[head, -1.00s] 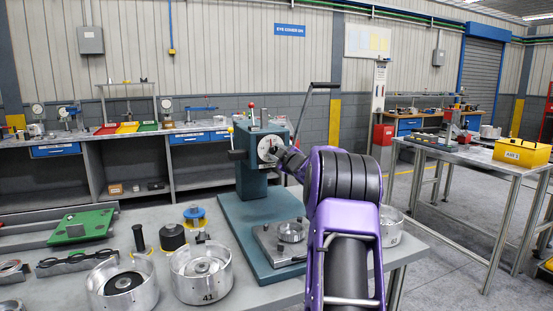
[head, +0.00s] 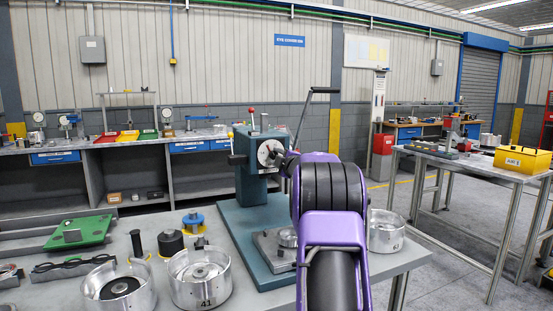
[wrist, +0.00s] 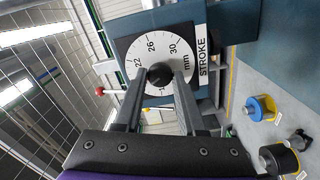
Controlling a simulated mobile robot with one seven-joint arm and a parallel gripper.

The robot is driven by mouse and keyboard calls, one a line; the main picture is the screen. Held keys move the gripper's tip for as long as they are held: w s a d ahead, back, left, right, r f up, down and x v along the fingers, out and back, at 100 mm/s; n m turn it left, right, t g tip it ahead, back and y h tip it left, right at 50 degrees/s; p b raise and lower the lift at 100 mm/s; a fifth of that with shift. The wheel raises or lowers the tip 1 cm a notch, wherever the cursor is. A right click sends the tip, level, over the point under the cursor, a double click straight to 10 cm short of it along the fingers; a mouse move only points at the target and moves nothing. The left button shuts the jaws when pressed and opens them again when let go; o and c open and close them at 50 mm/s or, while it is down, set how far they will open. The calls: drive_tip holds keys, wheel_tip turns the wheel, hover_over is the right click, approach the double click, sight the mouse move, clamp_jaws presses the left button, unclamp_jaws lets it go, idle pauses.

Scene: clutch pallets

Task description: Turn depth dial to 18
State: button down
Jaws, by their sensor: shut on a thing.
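A round white dial (wrist: 160,48) faces me in the wrist view, with 22, 26, 30 and "mm" readable on it. The label beside it (wrist: 202,58) reads STROKE. The black knob (wrist: 160,75) is at the dial's centre. My gripper (wrist: 161,82) is shut on this knob, one finger on each side. The fingers hide the lower part of the scale, and I cannot make out a pointer. In the head view the dial (head: 268,150) sits on the front of the teal press (head: 246,178), and my arm hides part of it.
Metal cups (head: 199,285) and black and blue knobbed parts (head: 193,222) stand on the bench left of the press. A green plate (head: 80,233) lies farther left. A long lever (head: 305,110) rises behind my arm. Another table (head: 485,166) with a yellow box (head: 522,159) stands at right.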

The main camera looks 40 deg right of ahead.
drive_tip(key=c, duration=0.5)
unclamp_jaws()
drive_tip(key=v, duration=1.7)
drive_tip(key=shift+s+a, duration=0.15)
drive_tip(key=shift+r, duration=0.1)
